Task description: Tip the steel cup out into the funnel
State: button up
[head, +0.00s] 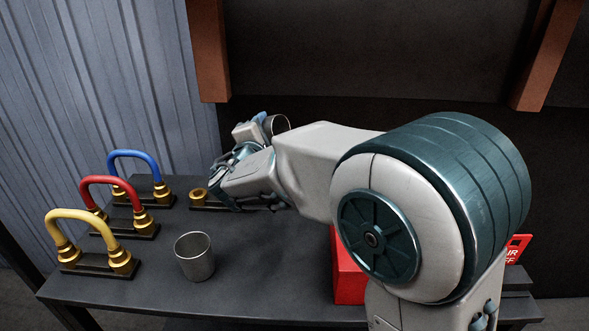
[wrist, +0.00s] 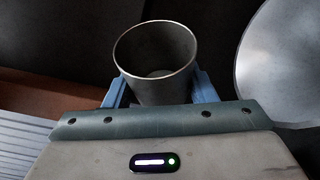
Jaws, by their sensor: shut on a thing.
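A steel cup (wrist: 155,75) is held between the blue fingers of my gripper (wrist: 158,92) in the wrist view. In the head view the held cup (head: 279,124) is at my gripper (head: 264,122), raised above the far part of the table and partly hidden by the arm. A second steel cup (head: 195,258) stands upright on the table. A large pale round surface (wrist: 285,65) fills the right of the wrist view; I cannot tell whether it is the funnel. No funnel is clear in the head view.
Blue (head: 137,155), red (head: 108,181) and yellow (head: 75,214) hoops on brass fittings stand at the table's left. A brass ring (head: 198,196) is partly behind my arm. A red box (head: 347,272) stands right of the bare table middle (head: 262,262).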

jog(key=shift+r+m, duration=0.1)
jog(key=shift+m, duration=0.2)
jog(key=shift+s+d+r+m+t+b, duration=0.35)
jog(key=shift+d+m+b, duration=0.3)
jog(key=shift+b, duration=2.4)
jog(key=shift+s+d+f+m+t+h+b, duration=0.2)
jog(key=shift+m+b, duration=0.3)
jog(key=shift+b, duration=1.2)
jog(key=shift+w+a+f+m+t+h+b, duration=0.1)
jog(key=shift+f+m+t+b, duration=0.3)
jog(key=shift+b, duration=1.3)
jog(key=shift+d+r, duration=0.1)
jog(key=shift+r, duration=0.15)
jog(key=r+p, duration=0.1)
jog(key=p, duration=0.1)
jog(key=shift+r+g+p, duration=0.1)
jog(key=shift+g+p, duration=0.15)
jog(key=shift+p, duration=0.05)
jog(key=p, duration=0.2)
jog(key=n+p, duration=0.1)
jog(key=p, duration=0.2)
jog(key=shift+a+r+n+g, duration=0.25)
jog(key=shift+r+g, duration=0.05)
jog(key=shift+a+f+p, duration=0.1)
jog(key=shift+f+p, duration=0.1)
jog(key=shift+p, duration=0.45)
jog(key=shift+w+f+n, duration=0.2)
jog(key=shift+f+n, duration=0.1)
jog(key=shift+f, duration=0.1)
